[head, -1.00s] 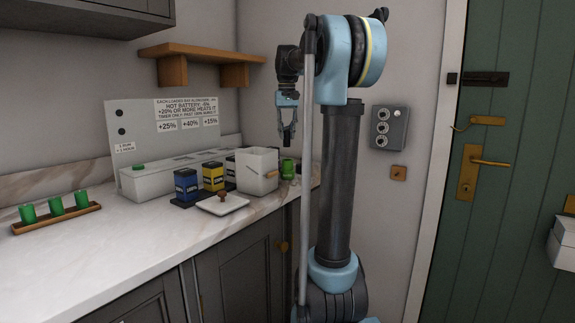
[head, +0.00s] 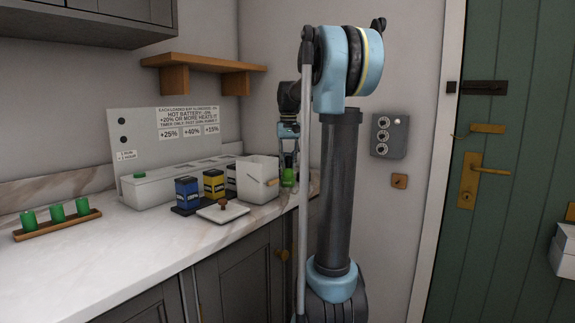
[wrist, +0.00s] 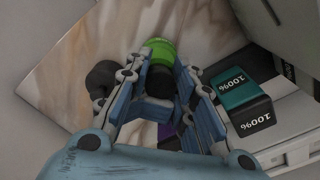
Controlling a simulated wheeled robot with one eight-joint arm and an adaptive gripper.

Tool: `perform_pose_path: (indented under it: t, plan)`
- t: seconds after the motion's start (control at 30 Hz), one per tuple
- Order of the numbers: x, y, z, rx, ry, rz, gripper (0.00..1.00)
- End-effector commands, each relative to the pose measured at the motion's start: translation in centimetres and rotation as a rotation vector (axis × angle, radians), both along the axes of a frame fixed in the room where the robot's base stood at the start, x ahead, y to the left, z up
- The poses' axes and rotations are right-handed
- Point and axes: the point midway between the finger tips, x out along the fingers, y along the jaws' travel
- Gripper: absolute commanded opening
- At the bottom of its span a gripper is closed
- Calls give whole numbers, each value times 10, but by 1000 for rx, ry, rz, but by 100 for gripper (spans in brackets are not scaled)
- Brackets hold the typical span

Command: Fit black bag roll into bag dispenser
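My gripper (head: 289,170) is low over the far right end of the counter, at a green object (head: 288,178). In the wrist view my gripper (wrist: 160,85) has its fingers apart, with the green object (wrist: 160,50) and a black part below it between or just beyond the fingertips. I cannot tell whether the fingers touch it. A dark rounded thing (wrist: 102,78) lies beside the left finger; I cannot tell whether it is the black bag roll. No thing is clearly recognisable as the bag dispenser.
A white bin (head: 258,180) stands just left of my gripper. Green cylinders (head: 56,212) stand on a wooden holder at left. The front-left counter (head: 130,235) is clear.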

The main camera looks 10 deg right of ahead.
Motion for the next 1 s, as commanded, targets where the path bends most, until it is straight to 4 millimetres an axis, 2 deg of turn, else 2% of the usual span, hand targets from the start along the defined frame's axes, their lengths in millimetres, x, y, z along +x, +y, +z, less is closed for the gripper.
perform_pose_path:
  t: [0.03,0.1,0.43,0.57,0.67,1.0]
  plan:
    - [-4,0,-5,-2,7,0,37]
    - [-4,0,-5,-2,7,1,52]
    - [-3,1,-3,-1,5,1,52]
    - [-3,1,4,-1,4,1,52]
    - [-3,1,16,-1,4,1,52]
    - [-2,1,78,-1,4,2,52]
